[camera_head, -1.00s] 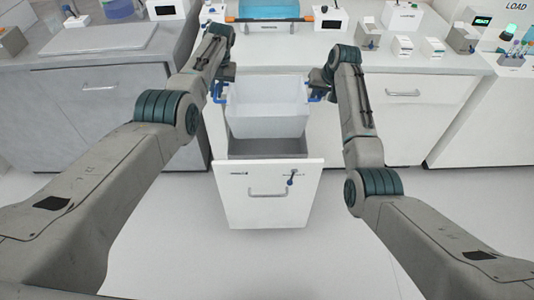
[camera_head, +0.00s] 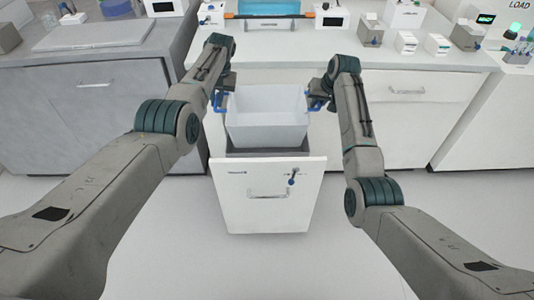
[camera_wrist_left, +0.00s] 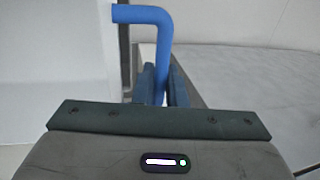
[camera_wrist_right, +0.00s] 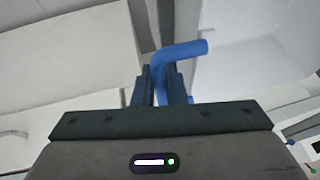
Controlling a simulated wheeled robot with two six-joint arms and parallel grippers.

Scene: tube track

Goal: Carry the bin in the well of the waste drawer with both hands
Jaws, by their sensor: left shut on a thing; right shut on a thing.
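The light grey bin (camera_head: 266,135) is at the well of the open waste drawer (camera_head: 267,205), with its upper part above the drawer. It looks about level and empty. Blue handles stick out at its two sides. My left gripper (camera_head: 222,100) is shut on the left blue handle, which shows in the left wrist view (camera_wrist_left: 150,17). My right gripper (camera_head: 316,99) is shut on the right blue handle, which shows in the right wrist view (camera_wrist_right: 185,52). The bin's underside is hidden behind the drawer front, so I cannot tell whether it touches the well floor.
The drawer front has a bar handle (camera_head: 268,193) and a small blue-tipped part (camera_head: 292,178). A grey cabinet (camera_head: 90,100) stands left. The floor in front is clear.

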